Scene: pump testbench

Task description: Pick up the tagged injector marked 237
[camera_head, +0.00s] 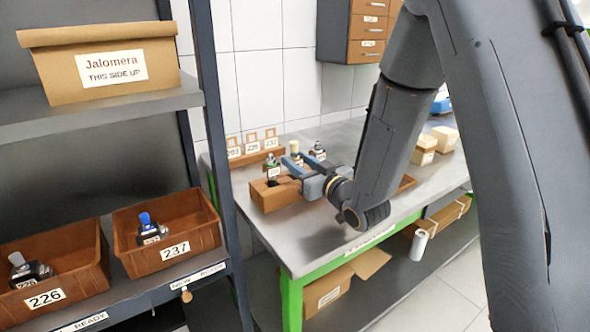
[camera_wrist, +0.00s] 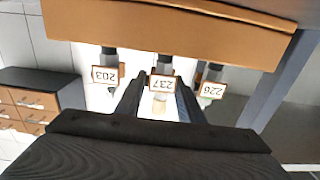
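In the wrist view the tagged injector marked 237 (camera_wrist: 163,84) hangs upside down in the picture, with a pale yellowish cap. It is in the middle of a row, between injector 203 (camera_wrist: 104,75) and injector 226 (camera_wrist: 211,90). My gripper (camera_wrist: 162,75) has its dark fingers apart, one on each side of injector 237. I see gaps beside the injector and no clear contact. In the head view my gripper (camera_head: 297,172) is at the wooden rack (camera_head: 275,195) on the bench. A yellowish-capped injector (camera_head: 294,147) shows just behind the fingers; its number is unreadable there.
The metal bench (camera_head: 340,220) also bears a labelled wooden holder (camera_head: 250,157) and small cartons (camera_head: 424,150). A dark shelf post (camera_head: 214,130) stands between shelf and bench.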

